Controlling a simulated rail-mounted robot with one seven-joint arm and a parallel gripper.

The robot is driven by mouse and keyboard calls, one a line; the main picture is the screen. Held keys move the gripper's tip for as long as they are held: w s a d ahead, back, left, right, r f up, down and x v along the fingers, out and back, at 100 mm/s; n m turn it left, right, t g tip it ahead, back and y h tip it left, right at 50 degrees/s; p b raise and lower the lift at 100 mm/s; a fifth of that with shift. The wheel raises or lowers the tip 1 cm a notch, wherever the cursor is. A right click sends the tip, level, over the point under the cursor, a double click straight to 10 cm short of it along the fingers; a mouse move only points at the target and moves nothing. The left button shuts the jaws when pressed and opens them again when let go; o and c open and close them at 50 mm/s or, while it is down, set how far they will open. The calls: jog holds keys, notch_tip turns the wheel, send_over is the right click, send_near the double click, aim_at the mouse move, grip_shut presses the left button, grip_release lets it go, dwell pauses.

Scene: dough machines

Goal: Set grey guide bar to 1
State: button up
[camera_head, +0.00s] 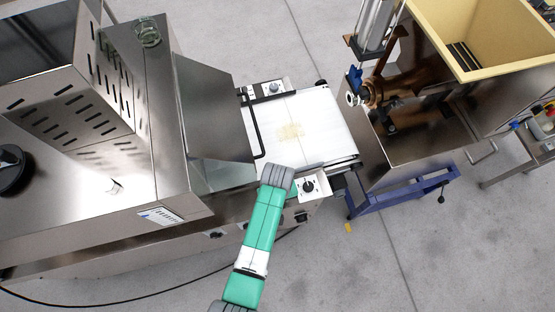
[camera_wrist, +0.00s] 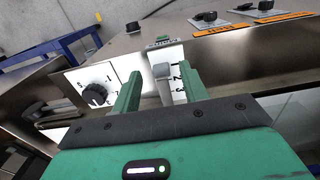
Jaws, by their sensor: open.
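In the wrist view, a small grey block (camera_wrist: 161,70), which looks like the handle of the grey guide bar, sits on a white scale plate with the numerals 1, 2 and 3 on its right. The block is near the upper end, around 1 and 2; its exact setting is hard to read. My gripper (camera_wrist: 161,71) is open, with one green finger on each side of the block. I cannot tell whether a finger touches it. In the head view, my arm reaches the near side of the conveyor (camera_head: 322,125), and its own end hides the handle.
A black dial (camera_wrist: 95,95) on a white plate is left of my fingers; it also shows in the head view (camera_head: 308,186). More black knobs (camera_wrist: 207,17) with orange labels stand behind. The steel machine (camera_head: 165,130) is left of the conveyor, and a blue frame (camera_head: 405,193) is right.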

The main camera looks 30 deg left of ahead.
notch_tip(320, 180, up, 6)
jog(key=shift+f+p, duration=0.1)
jog(key=shift+p, duration=0.3)
dwell(0.4)
